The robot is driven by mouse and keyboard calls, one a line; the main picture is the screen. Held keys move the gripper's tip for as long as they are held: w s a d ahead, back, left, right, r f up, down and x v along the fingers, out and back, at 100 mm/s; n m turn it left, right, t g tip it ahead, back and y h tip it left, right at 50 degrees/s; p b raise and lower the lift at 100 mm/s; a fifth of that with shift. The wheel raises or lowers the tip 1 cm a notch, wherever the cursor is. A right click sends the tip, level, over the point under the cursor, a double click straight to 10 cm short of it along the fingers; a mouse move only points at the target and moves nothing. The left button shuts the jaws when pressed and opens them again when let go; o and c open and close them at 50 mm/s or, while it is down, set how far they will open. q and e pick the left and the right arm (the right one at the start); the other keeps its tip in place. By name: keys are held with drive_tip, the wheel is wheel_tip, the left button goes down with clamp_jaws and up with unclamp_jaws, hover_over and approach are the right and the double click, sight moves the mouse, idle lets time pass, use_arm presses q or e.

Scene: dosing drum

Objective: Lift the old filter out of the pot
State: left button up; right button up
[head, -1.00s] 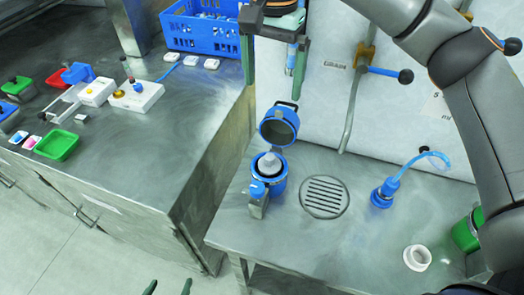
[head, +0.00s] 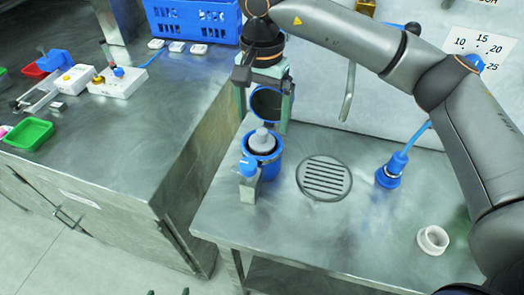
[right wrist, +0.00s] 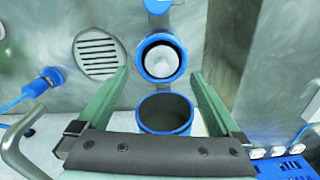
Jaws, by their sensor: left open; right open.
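The blue pot (head: 271,171) stands on the steel bench with its hinged lid (head: 267,102) swung up behind it. The old filter (head: 262,141), a pale grey cone-like piece, sits inside the pot; it also shows in the right wrist view (right wrist: 160,63), with the pot's blue rim around it. My right gripper (head: 264,123) is open and empty, above and behind the pot, its green fingers on either side of the raised lid in the head view. My left gripper (head: 168,292) is open at the bottom edge, only its fingertips visible, away from the pot.
A round drain grate (head: 324,178) lies right of the pot. A blue fitting with a hose (head: 390,172) and a white ring (head: 433,240) are further right. A small block with a blue knob (head: 249,184) stands at the pot's front left. A blue crate (head: 195,20) is behind left.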

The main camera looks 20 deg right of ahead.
sight(262, 130)
drive_tip(key=shift+w+d+f+p, duration=0.1)
drive_tip(key=shift+w+f+p, duration=0.1)
drive_tip(key=shift+f, duration=1.3)
drive_tip(key=shift+w+f+p, duration=0.15)
drive_tip(key=shift+f+p, duration=0.05)
drive_tip(key=shift+f, duration=1.25)
clamp_jaws()
